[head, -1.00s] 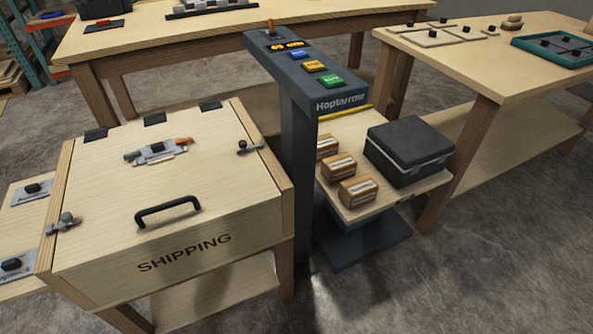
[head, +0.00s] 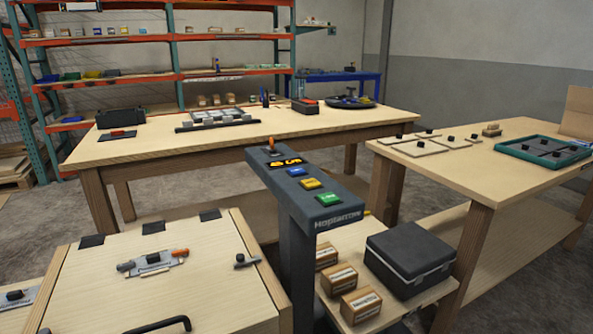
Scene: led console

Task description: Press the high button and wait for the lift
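The dark grey console (head: 300,189) stands in the middle of the head view on a column. Its sloping top carries a blue button (head: 296,171), a yellow button (head: 310,184) and a green button (head: 328,199) in a row. Their labels are too small to read, so I cannot tell which one is the high button. A small amber-lit display (head: 284,163) and an orange-tipped lever (head: 271,145) sit at the far end. The lift shelf (head: 411,296) beside the column holds several small brown boxes (head: 361,305) and a black case (head: 409,257). Neither gripper is in view.
A wooden shipping box (head: 200,277) stands left of the console. A long table (head: 160,150) lies behind, and another table (head: 440,170) with a green tray (head: 547,150) stands at right. Shelving (head: 175,60) lines the back wall. Bare floor shows between the tables.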

